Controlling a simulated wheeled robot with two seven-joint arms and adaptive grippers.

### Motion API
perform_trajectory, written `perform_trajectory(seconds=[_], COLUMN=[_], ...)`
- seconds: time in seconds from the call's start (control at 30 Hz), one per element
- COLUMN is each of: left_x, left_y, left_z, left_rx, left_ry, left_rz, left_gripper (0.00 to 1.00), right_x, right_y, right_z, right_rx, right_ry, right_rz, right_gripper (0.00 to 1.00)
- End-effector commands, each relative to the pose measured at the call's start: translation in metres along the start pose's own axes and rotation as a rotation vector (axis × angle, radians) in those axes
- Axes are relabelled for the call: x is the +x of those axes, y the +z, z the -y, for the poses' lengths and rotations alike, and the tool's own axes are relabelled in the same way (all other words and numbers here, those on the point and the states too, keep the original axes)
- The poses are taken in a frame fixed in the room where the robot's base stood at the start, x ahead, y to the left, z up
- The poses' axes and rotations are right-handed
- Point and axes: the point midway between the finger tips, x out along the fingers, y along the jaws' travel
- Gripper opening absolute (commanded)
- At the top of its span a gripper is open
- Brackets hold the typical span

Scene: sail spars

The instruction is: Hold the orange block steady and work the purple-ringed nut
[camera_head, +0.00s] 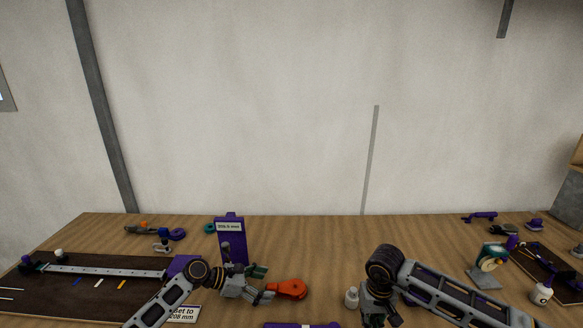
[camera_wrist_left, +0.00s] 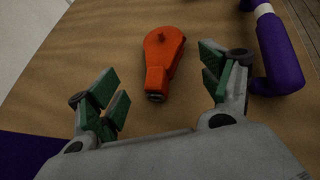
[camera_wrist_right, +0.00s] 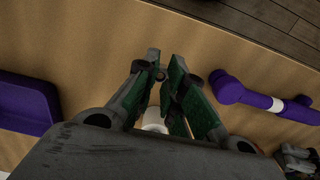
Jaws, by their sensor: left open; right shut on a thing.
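The orange block (camera_head: 291,289) lies on the table, rounded at one end and narrower at the other. In the left wrist view the orange block (camera_wrist_left: 163,50) lies ahead of and between the spread green-padded fingers of my left gripper (camera_wrist_left: 158,72), apart from both. My left gripper (camera_head: 264,288) is open and empty. My right gripper (camera_head: 378,312) is right of the block. In the right wrist view my right gripper (camera_wrist_right: 160,76) is closed on a small dark thing, mostly hidden by the pads. I cannot make out the purple-ringed nut.
A purple stand with a readout (camera_head: 231,242) is behind the left gripper. A long board with a pale rail (camera_head: 105,271) and a "Set to 208 mm" card (camera_head: 184,314) are at left. A white bottle (camera_head: 351,297) stands by the right gripper. A purple bar (camera_wrist_right: 255,99) lies near the front edge.

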Motion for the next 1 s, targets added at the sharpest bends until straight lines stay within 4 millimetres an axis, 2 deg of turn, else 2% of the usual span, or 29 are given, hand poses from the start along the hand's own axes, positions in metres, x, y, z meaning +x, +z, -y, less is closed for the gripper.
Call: perform_trajectory(seconds=[0.53,1.0], left_x=[0.036,0.071], left_y=[-0.002,0.0], left_z=[0.0,0.0], left_rx=[0.0,-0.001], left_ry=[0.0,0.0], left_rz=[0.001,0.001], left_gripper=[0.79,0.79], right_x=[0.029,0.025], right_y=[0.0,0.0], right_z=[0.0,0.0], right_rx=[0.0,0.0], right_ry=[0.0,0.0], right_rz=[0.0,0.0], right_gripper=[0.0,0.0])
